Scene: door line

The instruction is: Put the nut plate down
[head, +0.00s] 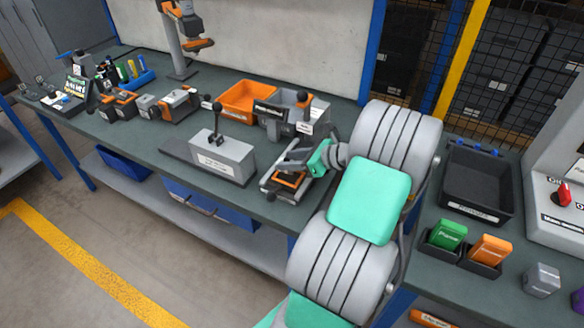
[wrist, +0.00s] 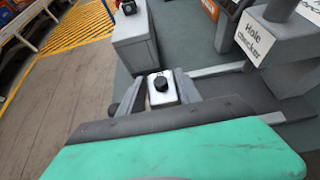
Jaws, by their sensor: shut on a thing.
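The nut plate (wrist: 160,97) shows in the wrist view as a small pale metal plate with a black round nut on top. My gripper (wrist: 158,92) is shut on it, one dark finger on each side. In the head view my gripper (head: 287,161) is over the bench, just right of the grey block; the plate cannot be made out there. The gripper is above or beside a small grey-and-orange item (head: 287,184) near the bench's front edge. I cannot tell whether the plate touches anything below.
A grey block with a black-knobbed lever (head: 222,158) stands left of my gripper. The hole checker (head: 275,120) is behind, also close on the right in the wrist view (wrist: 262,40). An orange bin (head: 247,99) is farther back. A black tray (head: 478,185) lies right of my arm.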

